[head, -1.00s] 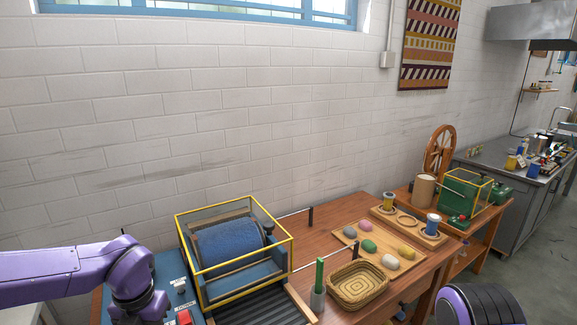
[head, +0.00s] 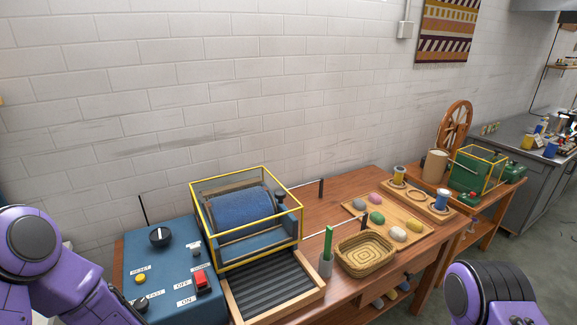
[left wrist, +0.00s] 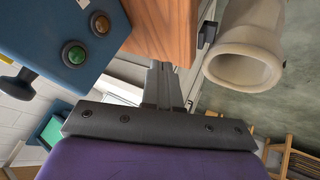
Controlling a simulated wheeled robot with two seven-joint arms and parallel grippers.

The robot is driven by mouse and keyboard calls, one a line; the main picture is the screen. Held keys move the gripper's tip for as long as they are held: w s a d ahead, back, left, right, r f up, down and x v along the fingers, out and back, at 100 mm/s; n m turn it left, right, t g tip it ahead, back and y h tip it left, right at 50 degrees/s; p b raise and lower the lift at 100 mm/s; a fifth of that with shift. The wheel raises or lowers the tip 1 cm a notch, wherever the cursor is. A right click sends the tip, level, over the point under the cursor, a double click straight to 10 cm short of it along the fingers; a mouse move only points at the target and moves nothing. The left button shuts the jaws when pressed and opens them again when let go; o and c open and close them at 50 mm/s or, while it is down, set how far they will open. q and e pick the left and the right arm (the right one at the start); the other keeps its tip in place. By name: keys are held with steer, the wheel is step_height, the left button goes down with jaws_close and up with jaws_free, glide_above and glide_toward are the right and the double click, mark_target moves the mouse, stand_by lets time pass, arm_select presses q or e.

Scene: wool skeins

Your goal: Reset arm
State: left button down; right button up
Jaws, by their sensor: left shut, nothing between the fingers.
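My left arm, purple, shows at the lower left of the head view, beside the blue control box (head: 175,262). Its gripper is outside that view. In the left wrist view my left gripper (left wrist: 163,78) is shut with its fingers together and nothing between them. It is below the wooden table edge (left wrist: 163,28) in the picture, and the corner of the blue box (left wrist: 58,38) with a green and an orange button is at the upper left. A purple part of my right arm shows at the lower right of the head view; its gripper is not seen.
A yellow-framed carder with a blue drum (head: 240,213) stands beside the blue box. A wicker basket (head: 365,254), a green-handled tool (head: 327,250) and a wooden tray (head: 412,238) with several wool pieces are further right. A pale round vessel (left wrist: 243,66) is near the left gripper.

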arm_select(q)
steer(key=s+d+f+m+h, duration=0.2)
steer(key=s+f+m, duration=0.2)
steer(key=s+m, duration=0.35)
steer(key=s+d+f+m+h, duration=0.2)
steer(key=s+f+m, duration=0.3)
steer(key=s+m, duration=0.25)
step_height(320, 180, down, 8)
steer(key=b, duration=0.8)
steer(key=shift+w+n+t, duration=0.3)
steer(key=shift+n+t, duration=0.1)
steer(key=shift+d+r, duration=0.1)
steer(key=shift+r, duration=0.05)
